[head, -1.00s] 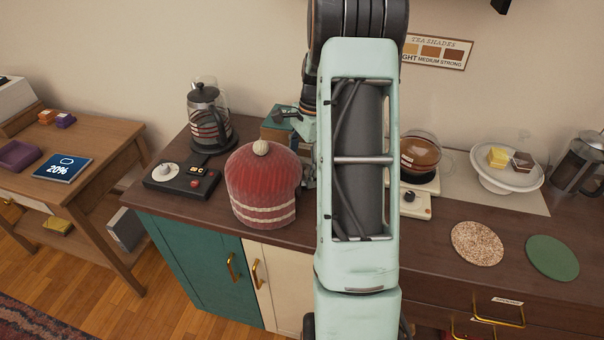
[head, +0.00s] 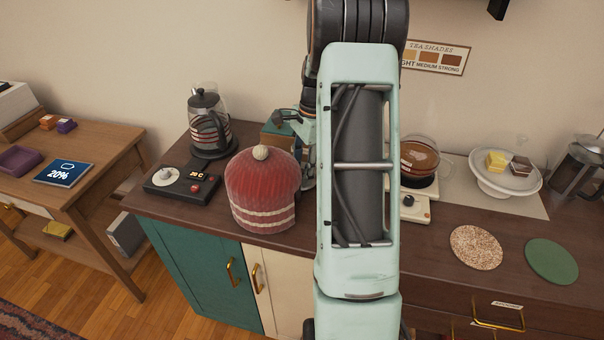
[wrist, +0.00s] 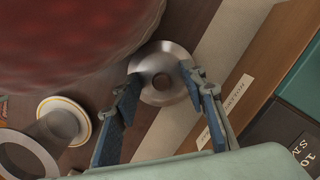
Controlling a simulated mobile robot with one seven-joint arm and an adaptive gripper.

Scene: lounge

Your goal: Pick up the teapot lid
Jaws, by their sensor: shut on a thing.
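The teapot lid (wrist: 174,55), as I take it, is a round silver-grey piece with a dark round centre in the wrist view. My gripper (wrist: 160,77) has its two blue-padded fingers on either side of it and is shut on it. Whether the lid is clear of the counter I cannot tell. In the head view my arm hides the fingertips and the lid. A glass pot of brown tea (head: 419,158) stands right of my arm, partly hidden by it.
A red knitted tea cosy (head: 262,192) stands close left of my gripper. A metal piece with a gold-rimmed disc (wrist: 62,120) is near my fingers. A cake stand (head: 505,184) and two round mats are right.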

